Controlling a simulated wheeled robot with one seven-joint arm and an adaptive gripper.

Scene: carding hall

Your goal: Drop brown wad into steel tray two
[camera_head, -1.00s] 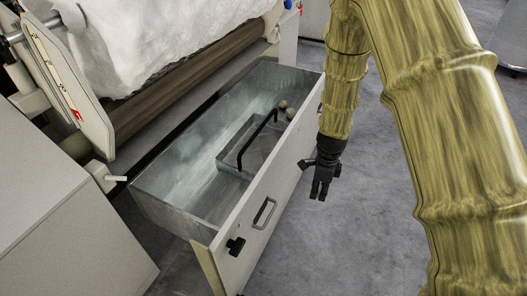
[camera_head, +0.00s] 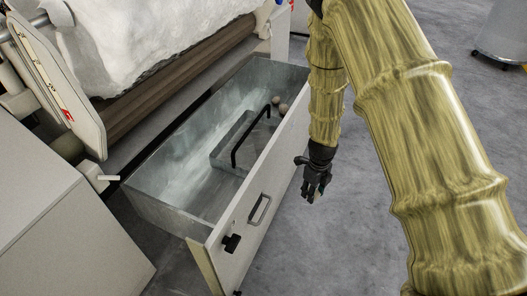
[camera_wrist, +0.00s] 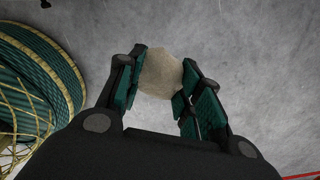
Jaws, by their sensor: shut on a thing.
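My gripper (camera_head: 314,190) hangs to the right of the open drawer, outside its front panel. In the wrist view my gripper (camera_wrist: 160,85) is shut on a rounded beige-brown wad (camera_wrist: 161,72), held between the teal finger pads with bare floor beyond. In the head view the wad is mostly hidden by the black fingers. A small steel tray (camera_head: 222,154) with a black bar handle sits inside the metal drawer (camera_head: 160,185). No number shows on it, so I cannot tell whether it is tray two.
Two small brownish balls (camera_head: 279,104) lie at the drawer's far end. The drawer front (camera_head: 232,222) stands between my gripper and the tray. A machine with white fibre (camera_head: 150,40) is behind. A teal, yellow-netted round object (camera_wrist: 35,80) shows in the wrist view.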

